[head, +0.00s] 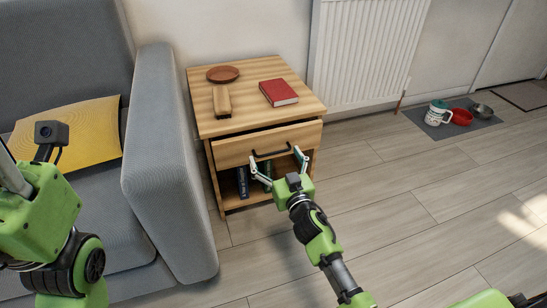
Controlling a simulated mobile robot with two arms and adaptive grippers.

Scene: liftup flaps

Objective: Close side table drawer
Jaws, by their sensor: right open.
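The wooden side table (205,115) stands beside the sofa. Its drawer (232,150) sits under the tabletop, with a dark gap above the front panel, so it looks slightly pulled out. A black bar handle (272,152) runs across the drawer front. My right gripper (276,157) is open in front of the drawer, one finger near each end of the handle. I cannot tell whether the fingers touch it. My left arm shows at the left edge, in front of the sofa, but its fingers are not visible.
Dark items stand on the lower shelf. The grey sofa (165,150) borders the table on the left. A radiator (365,50) is behind right.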

